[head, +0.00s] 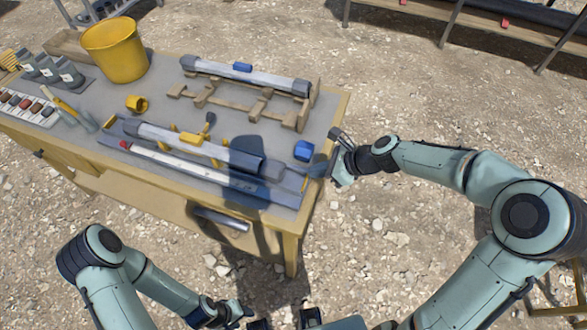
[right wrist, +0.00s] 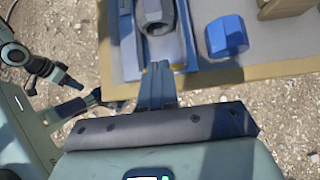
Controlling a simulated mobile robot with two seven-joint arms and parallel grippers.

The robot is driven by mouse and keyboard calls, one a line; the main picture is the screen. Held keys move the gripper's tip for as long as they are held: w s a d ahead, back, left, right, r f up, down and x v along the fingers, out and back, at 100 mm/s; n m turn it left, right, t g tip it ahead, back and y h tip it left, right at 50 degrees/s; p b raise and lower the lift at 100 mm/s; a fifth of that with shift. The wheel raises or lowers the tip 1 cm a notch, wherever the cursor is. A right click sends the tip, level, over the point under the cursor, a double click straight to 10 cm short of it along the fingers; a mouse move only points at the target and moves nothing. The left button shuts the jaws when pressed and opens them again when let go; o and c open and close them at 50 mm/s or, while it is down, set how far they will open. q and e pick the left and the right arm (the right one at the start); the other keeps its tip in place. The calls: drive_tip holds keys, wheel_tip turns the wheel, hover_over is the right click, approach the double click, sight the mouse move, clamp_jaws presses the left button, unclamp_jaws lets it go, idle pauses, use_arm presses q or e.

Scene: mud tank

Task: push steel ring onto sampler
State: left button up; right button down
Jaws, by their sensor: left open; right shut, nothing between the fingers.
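The sampler (head: 200,147) is a long grey tube with a yellow clip, lying near the table's front edge. A dark grey ring-like piece (head: 272,169) sits at its right end, which I take to be the steel ring. In the right wrist view a dark hexagonal end piece (right wrist: 157,14) shows just ahead of my fingers. My right gripper (head: 318,170) is shut and empty at the table's right edge, pointing at that end. Its fingertips (right wrist: 158,66) are close to the end; contact cannot be told. My left gripper (head: 240,312) is open, low in front of the table.
A second tube (head: 245,74) rests on a wooden rack (head: 250,103) behind. A yellow bucket (head: 115,50), bottles and a sample tray (head: 25,107) are at the left. A white rule (head: 190,168) lies in front of the sampler.

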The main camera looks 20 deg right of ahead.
sight(278, 166)
drive_tip(key=x, duration=0.4)
drive_tip(key=shift+a, duration=0.1)
use_arm(q)
drive_tip(key=shift+w+r+p, duration=0.4)
drive_tip(key=shift+r+p, duration=0.1)
drive_tip(key=shift+r, duration=0.1)
use_arm(e)
drive_tip(key=shift+w+a+f, duration=0.1)
drive_tip(key=shift+w+a, duration=0.55)
drive_tip(key=shift+a, duration=0.15)
drive_tip(key=shift+w+a+f, duration=0.1)
drive_tip(key=shift+w+a, duration=0.5)
drive_tip(key=shift+a, duration=0.2)
drive_tip(key=shift+w+a+r, duration=0.2)
drive_tip(key=shift+w+a, duration=0.05)
drive_tip(key=shift+a, duration=0.25)
drive_tip(key=shift+w+a+p, duration=0.45)
drive_tip(key=shift+w+a, duration=0.35)
drive_tip(key=shift+a, duration=0.25)
drive_tip(key=shift+w+a+f, duration=0.15)
drive_tip(key=shift+a, duration=0.1)
use_arm(q)
drive_tip(key=shift+w+a+r, duration=0.4)
drive_tip(key=shift+w+r, duration=0.15)
drive_tip(key=shift+w, duration=0.1)
drive_tip(key=shift+s+d, duration=0.1)
use_arm(e)
drive_tip(key=shift+d, duration=0.1)
